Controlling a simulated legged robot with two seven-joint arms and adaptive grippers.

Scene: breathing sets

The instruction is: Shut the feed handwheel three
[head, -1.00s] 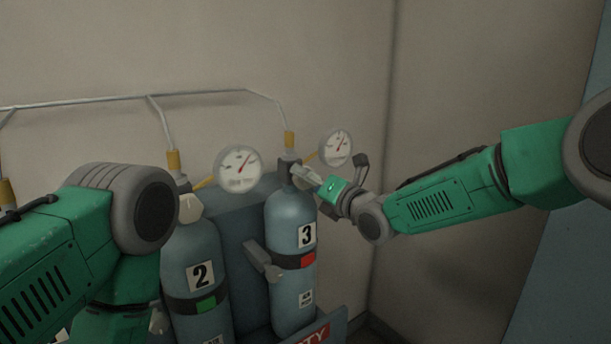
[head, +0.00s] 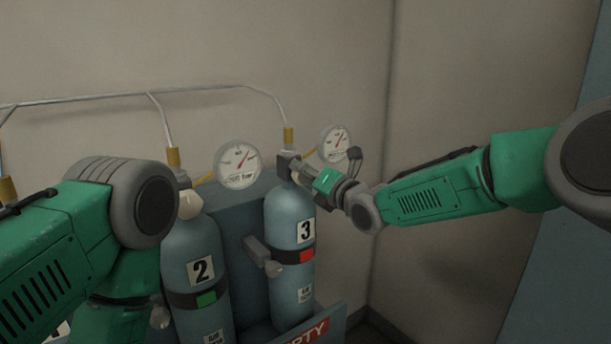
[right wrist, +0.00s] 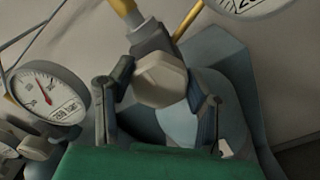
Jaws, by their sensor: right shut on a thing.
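Cylinder three (head: 290,232) is blue-grey, with a "3" label and a red tag on its dark band. Its feed handwheel, a pale faceted knob (right wrist: 160,80), faces the right wrist camera below a grey valve block and brass fitting. My right gripper (head: 303,172) reaches in from the right at the cylinder's top. In the right wrist view its fingers (right wrist: 157,100) stand on both sides of the handwheel, shut on it. In the head view the gripper hides the wheel. My left arm comes in at the left; its gripper is not clearly visible.
Cylinder two (head: 192,262), with a green tag, stands left of cylinder three. Round gauges (head: 238,165) (head: 334,143) stand beside the valves. A thin pipe (head: 95,97) runs along the wall above. A grey part (head: 262,257) juts out beside cylinder three's band. Free room lies right of the cylinders.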

